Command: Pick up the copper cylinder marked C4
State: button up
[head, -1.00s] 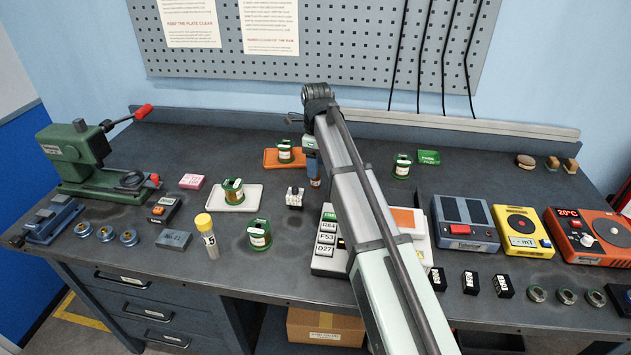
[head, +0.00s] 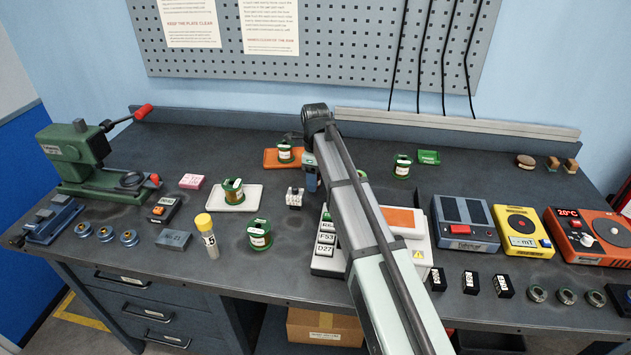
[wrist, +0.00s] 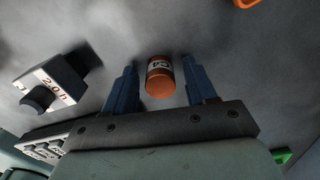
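The copper cylinder (wrist: 160,80) has a white label band reading C4. In the wrist view it lies between the two blue fingers of my gripper (wrist: 163,85), with a gap showing on both sides. My gripper is open and is not touching it. In the head view my gripper (head: 311,180) is low over the middle of the bench, mostly behind my arm. The cylinder is hidden there.
A black and white block (head: 294,198) marked 2.0 in the wrist view (wrist: 50,82) stands close left of my gripper.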

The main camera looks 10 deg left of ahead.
grip_shut()
dwell(0.3)
jog(key=shift+r, duration=0.15)
